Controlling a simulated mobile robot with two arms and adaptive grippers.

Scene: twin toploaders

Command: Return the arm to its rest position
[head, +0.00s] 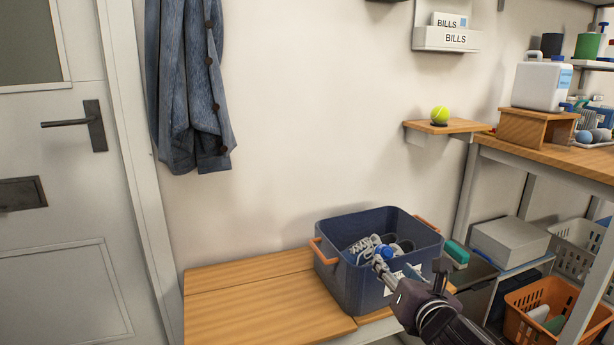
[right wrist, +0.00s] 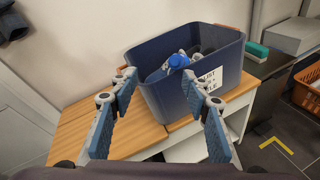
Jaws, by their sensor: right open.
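My right gripper (head: 410,268) reaches in from the lower right of the head view, in front of the dark blue bin (head: 343,283). In the right wrist view its two blue-padded fingers (right wrist: 160,78) are spread wide, with nothing between them. The bin (right wrist: 165,100) stands upright on a wooden bench and has orange handles and a white label. Inside it are a bright blue item (right wrist: 180,60) and grey-and-white shoes (head: 362,246). The gripper partly hides the bin's front. My left gripper is not in view.
The wooden bench top (head: 250,305) is clear left of the bin. A green-topped brush (head: 457,252), a grey box (head: 508,242) and an orange basket (head: 545,310) are to the right. A small shelf (head: 447,127) holds a tennis ball (head: 440,114). A denim jacket (head: 188,85) hangs on the wall.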

